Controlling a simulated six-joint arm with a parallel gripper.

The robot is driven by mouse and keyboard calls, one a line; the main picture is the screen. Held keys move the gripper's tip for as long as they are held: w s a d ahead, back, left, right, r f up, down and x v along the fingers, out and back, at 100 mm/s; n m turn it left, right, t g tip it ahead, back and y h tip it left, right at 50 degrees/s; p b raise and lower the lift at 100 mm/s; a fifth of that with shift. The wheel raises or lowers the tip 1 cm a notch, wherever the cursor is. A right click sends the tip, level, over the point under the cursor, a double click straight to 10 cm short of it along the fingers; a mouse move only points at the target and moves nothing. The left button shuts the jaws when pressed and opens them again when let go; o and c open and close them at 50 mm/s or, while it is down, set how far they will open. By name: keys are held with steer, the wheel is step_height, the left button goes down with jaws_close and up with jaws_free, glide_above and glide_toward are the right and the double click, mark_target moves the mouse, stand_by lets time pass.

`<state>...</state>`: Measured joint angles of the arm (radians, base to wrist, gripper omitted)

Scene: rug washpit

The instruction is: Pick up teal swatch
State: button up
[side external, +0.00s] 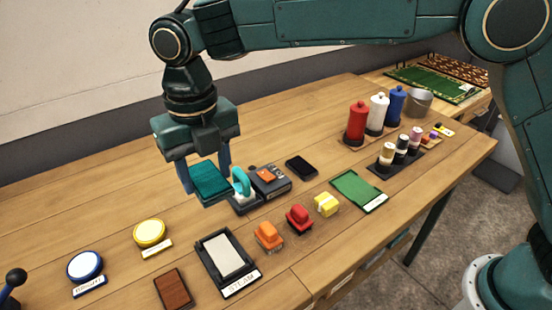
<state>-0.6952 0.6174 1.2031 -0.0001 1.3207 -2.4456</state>
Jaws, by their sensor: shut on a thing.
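My gripper (207,178) hangs over the middle left of the wooden table, pointing down. It is shut on the teal swatch (209,184), a flat teal piece held between the two blue fingers. The swatch appears to be above the table top, though the exact gap is hard to judge. Its right end is close to a teal-handled tool on a dark stand in the picture; I cannot tell if they touch.
The teal-handled tool (241,183) stands beside a dark device (270,183). Orange (268,236), red (299,219) and yellow (327,204) blocks sit in front. A black-framed tray (226,262) and yellow (149,233) and blue (85,266) buttons lie nearer. Bottles stand at back right.

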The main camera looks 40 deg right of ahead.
stand_by(0.7)
steer(key=w+d+f+m, duration=0.2)
steer(key=d+m, duration=0.2)
steer(key=d, duration=0.1)
steer(key=w+d+f+m, duration=0.2)
steer(key=d+m, duration=0.2)
steer(key=m, duration=2.6)
glide_above(355, 188)
step_height(355, 188, down, 10)
steer(key=shift+f, duration=0.2)
steer(key=shift+f, duration=0.15)
steer(key=shift+f, duration=2.75)
steer(key=shift+f, duration=0.45)
